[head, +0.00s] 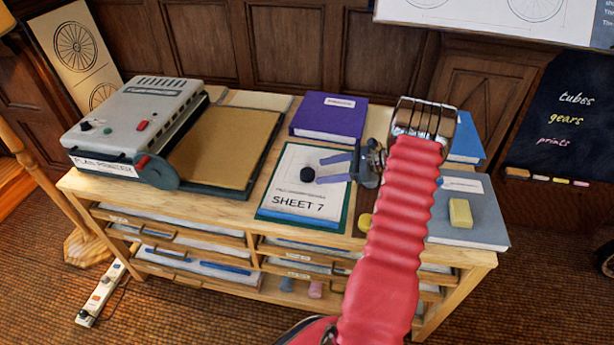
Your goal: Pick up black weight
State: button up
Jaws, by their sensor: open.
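The black weight (307,174) is a small dark rounded piece on the white sheet marked SHEET 7 (300,215), which has a green border and lies on the wooden cabinet top. My gripper (320,170) is open and empty, pointing left. Its two purple-grey fingers are spread one above the other in the picture. The weight lies just left of the fingertips, close to the lower one. I cannot tell how high the fingers are above the sheet.
A purple book (328,115) lies behind the sheet. A grey plan printer (135,115) with a brown bed (225,147) fills the left. A yellow block (460,212) sits on a grey book (485,230) at right. My red arm covers the area between.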

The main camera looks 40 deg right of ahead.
aim_at(314, 172)
jog(key=shift+x, duration=2.65)
jog(key=shift+d, duration=0.15)
jog(key=c, duration=1.5)
